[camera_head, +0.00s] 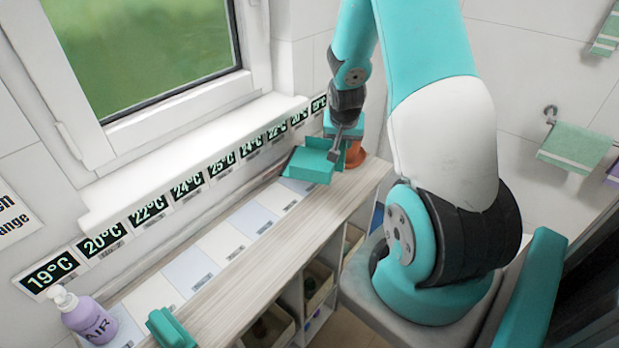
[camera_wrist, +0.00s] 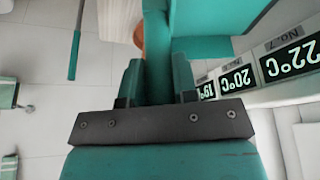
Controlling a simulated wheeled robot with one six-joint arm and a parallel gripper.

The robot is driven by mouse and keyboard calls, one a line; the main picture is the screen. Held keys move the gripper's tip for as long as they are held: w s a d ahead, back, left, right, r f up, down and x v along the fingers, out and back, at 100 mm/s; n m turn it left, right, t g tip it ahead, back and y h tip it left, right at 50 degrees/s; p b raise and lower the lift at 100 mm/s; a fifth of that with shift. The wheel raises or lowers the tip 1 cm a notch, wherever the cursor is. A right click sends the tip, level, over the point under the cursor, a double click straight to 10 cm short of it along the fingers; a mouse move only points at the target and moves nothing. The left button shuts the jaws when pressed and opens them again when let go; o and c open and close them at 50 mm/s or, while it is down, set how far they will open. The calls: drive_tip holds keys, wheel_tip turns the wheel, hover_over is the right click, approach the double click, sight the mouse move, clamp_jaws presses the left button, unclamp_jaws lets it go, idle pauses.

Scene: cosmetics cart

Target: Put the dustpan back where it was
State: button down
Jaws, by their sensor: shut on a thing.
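The teal dustpan (camera_head: 309,165) is at the far end of the wooden counter, close to the wall with the labels. My gripper (camera_head: 340,143) is shut on it. In the wrist view the two fingers of my gripper (camera_wrist: 157,85) sit either side of the dustpan's teal handle, and its wide pan (camera_wrist: 215,20) extends to the upper right. I cannot tell whether the dustpan touches the counter or is held just above it.
The wooden counter (camera_head: 225,290) carries a row of pale panels, mostly bare. A purple pump bottle (camera_head: 92,320) and a teal object (camera_head: 170,328) are at the near end. An orange object (camera_head: 355,155) is beside the dustpan. Temperature labels (camera_head: 187,187) line the wall.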

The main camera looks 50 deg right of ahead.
sight(340, 164)
wheel_tip(340, 164, down, 9)
drive_tip(key=p, duration=0.3)
drive_tip(key=shift+f, duration=0.2)
drive_tip(key=shift+f+b, duration=0.2)
drive_tip(key=shift+b, duration=0.1)
drive_tip(key=c, duration=0.9)
unclamp_jaws()
drive_tip(key=shift+r, duration=0.15)
